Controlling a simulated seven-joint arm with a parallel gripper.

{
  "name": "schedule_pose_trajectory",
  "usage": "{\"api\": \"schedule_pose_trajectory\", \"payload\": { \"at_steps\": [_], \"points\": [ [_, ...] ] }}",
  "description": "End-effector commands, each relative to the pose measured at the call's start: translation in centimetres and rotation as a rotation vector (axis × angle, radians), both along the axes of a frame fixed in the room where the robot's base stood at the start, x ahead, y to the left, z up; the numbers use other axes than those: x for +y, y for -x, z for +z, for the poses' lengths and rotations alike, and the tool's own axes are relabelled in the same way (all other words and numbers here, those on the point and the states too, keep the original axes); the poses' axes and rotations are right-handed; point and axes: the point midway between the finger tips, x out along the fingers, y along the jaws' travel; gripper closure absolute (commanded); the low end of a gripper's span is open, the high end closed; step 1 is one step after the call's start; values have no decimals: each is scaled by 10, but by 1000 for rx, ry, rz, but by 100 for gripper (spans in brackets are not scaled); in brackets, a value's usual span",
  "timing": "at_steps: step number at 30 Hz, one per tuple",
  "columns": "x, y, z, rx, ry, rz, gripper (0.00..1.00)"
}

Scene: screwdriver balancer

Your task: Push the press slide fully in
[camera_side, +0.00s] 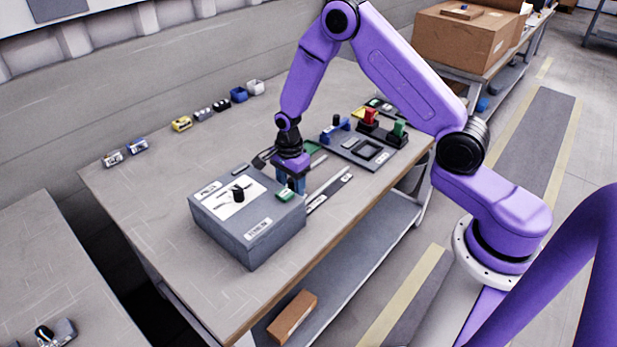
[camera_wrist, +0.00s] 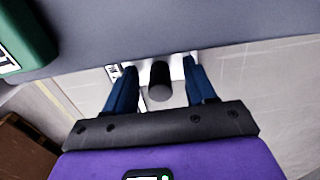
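My gripper (camera_side: 291,186) points down right behind the grey box (camera_side: 262,238), its blue fingers close to the box's back side. In the wrist view the fingers (camera_wrist: 160,66) are apart, with a black round knob (camera_wrist: 160,82) between them and a visible gap on each side. The knob stands in front of a pale plate, beside the grey box wall. In the side view the gripper hides this knob. I cannot tell for sure that it belongs to the press slide, or how far in the slide is.
A green block (camera_side: 285,195) sits at the grey box's right edge, and a black knob (camera_side: 238,193) is on its top. Pale strips (camera_side: 329,188) lie right of my gripper. A dark tray (camera_side: 365,150) with coloured blocks stands behind. The table's front left is clear.

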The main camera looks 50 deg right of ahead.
Motion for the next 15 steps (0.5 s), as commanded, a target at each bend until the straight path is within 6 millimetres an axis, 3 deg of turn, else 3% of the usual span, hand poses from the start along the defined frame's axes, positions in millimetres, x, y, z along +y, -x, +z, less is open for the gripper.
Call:
{"api": "schedule_pose_trajectory", "payload": {
  "at_steps": [10,15],
  "points": [
    [-2,0,1,1,1,-2,45],
    [-2,0,14,0,0,-2,45]
  ]
}}
